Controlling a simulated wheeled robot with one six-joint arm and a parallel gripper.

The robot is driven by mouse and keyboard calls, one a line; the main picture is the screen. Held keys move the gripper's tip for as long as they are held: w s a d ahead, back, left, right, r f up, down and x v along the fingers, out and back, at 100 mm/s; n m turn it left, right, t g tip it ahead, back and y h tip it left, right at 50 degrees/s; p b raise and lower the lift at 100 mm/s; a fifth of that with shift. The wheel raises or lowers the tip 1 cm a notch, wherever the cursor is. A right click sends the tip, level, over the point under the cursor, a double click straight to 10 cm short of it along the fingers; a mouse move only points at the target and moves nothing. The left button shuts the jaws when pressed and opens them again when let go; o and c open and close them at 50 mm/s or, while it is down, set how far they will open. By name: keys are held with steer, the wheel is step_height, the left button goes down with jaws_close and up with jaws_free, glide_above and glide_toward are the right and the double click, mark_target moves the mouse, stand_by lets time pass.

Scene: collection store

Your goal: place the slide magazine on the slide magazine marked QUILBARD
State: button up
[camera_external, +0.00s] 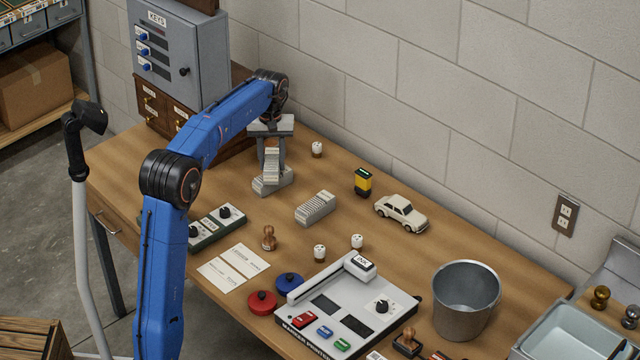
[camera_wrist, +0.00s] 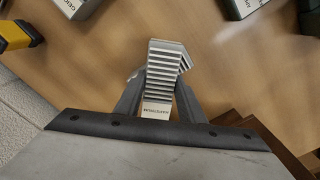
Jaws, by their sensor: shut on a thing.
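My gripper (camera_external: 271,156) points down near the back of the table, shut on a pale grey ribbed slide magazine (camera_external: 272,163). In the wrist view the held magazine (camera_wrist: 165,68) sits between the two fingers (camera_wrist: 157,103); the small print on its end label is not readable. A second slide magazine (camera_external: 266,187) lies directly below it, turned at a different angle and partly hidden by it. I cannot tell whether the two touch. A third slide magazine (camera_external: 315,208) lies apart to the right. I cannot read QUILBARD on any of them.
A grey key cabinet (camera_external: 178,60) on brown drawers stands behind left. A yellow-black object (camera_external: 362,182), a white toy car (camera_external: 401,212) and a small white piece (camera_external: 317,149) stand to the right. A knobbed box (camera_external: 217,228) and a wooden stamp (camera_external: 268,239) lie in front.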

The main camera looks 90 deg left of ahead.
mark_target(273, 160)
steer(key=shift+f, duration=0.2)
steer(key=o, duration=1.1)
step_height(273, 160, up, 12)
steer(key=shift+r, duration=0.1)
